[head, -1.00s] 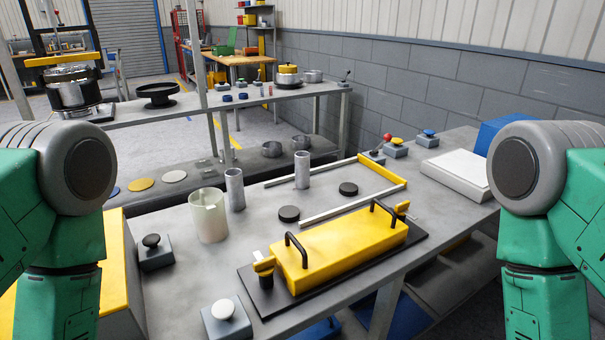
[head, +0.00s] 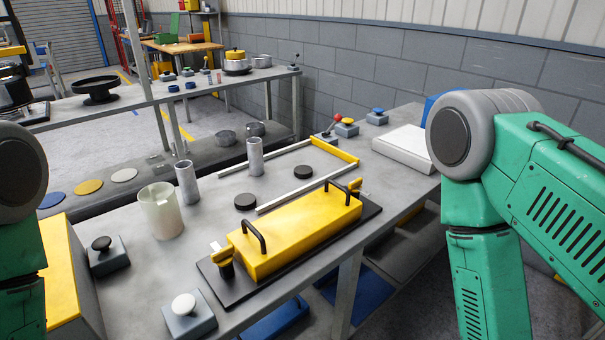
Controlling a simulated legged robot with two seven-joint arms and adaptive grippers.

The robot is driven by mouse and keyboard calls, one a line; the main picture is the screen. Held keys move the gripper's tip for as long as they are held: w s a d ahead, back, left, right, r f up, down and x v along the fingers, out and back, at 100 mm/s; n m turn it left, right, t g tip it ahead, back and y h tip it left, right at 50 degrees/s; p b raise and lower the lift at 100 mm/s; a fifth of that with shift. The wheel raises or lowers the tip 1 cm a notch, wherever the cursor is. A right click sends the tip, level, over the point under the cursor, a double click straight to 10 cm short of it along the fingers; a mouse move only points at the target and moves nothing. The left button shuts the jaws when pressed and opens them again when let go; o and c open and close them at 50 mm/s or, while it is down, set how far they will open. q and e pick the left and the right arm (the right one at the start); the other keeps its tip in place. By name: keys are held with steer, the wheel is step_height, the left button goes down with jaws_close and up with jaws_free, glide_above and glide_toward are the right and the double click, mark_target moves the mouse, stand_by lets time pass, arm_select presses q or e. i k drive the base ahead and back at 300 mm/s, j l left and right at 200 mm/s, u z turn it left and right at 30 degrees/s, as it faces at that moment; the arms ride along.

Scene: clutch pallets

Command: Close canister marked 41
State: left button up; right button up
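Two grey cylindrical canisters stand upright on the grey table: one canister (head: 187,183) nearer, one canister (head: 255,157) farther right. No number can be read on either. Two black round discs that look like lids lie flat on the table: one disc (head: 245,202) in front of the canisters, one disc (head: 303,172) to the right. A translucent cream cup (head: 161,212) stands left of the nearer canister. My green arms show at both sides, but neither gripper is in view.
A yellow box with black handles (head: 295,233) lies on a black plate at the table's front. A yellow-ended rail frame (head: 334,152) lies behind. Button boxes (head: 186,312) and (head: 106,252) stand at left. A white flat box (head: 402,149) is at right.

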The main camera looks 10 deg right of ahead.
mark_target(255, 146)
steer(key=l+u, duration=0.1)
steer(key=u, duration=0.5)
steer(key=l+u, duration=0.45)
steer(key=l, duration=0.4)
steer(key=l+u, duration=0.4)
steer(key=l, duration=0.45)
steer(key=k+l, duration=0.1)
steer(key=l, duration=0.3)
steer(key=k+l, duration=0.1)
steer(key=l, duration=0.35)
